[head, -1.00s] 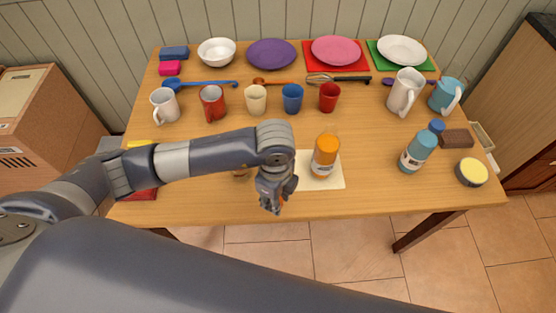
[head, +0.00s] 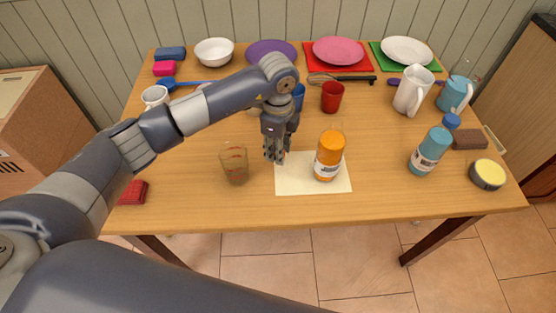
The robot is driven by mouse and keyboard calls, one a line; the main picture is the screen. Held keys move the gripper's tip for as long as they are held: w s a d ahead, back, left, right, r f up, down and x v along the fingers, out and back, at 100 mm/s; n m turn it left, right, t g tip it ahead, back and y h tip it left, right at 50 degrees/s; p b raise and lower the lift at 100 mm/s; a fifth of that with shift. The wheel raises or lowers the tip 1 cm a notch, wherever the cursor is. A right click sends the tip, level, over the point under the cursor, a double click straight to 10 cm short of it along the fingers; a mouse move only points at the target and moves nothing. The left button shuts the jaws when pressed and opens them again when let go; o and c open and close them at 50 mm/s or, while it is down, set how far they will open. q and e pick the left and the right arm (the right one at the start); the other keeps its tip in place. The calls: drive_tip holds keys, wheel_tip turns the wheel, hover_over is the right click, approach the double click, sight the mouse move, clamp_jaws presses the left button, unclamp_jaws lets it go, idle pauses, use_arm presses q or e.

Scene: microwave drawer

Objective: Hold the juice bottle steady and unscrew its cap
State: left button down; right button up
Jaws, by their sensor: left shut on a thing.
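The orange juice bottle (head: 329,155) stands upright on a pale square mat (head: 300,184) near the middle of the table. Its label faces the front; its top is faint and pale, and I cannot make out a cap. My left gripper (head: 276,160) points down over the left part of the mat, left of the bottle and apart from it. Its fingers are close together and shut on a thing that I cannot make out. My right gripper is not in view.
A glass (head: 234,165) stands left of the mat. A blue bottle (head: 430,151) and a round yellow-topped tub (head: 487,174) stand at the right. Cups, including a red one (head: 332,97), and plates fill the back. The front right table strip is clear.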

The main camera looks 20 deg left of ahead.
use_arm(q)
wheel_tip(320, 180, down, 4)
drive_tip(key=b, duration=0.2)
drive_tip(key=shift+r+b, duration=0.2)
drive_tip(key=shift+b, duration=0.2)
drive_tip(key=shift+r, duration=0.1)
drive_tip(key=shift+s, duration=0.1)
drive_tip(key=c, duration=1.3)
unclamp_jaws()
drive_tip(key=shift+r, duration=0.25)
wheel_tip(320, 180, up, 12)
drive_tip(key=shift+f+b, duration=0.2)
drive_tip(key=shift+b, duration=0.1)
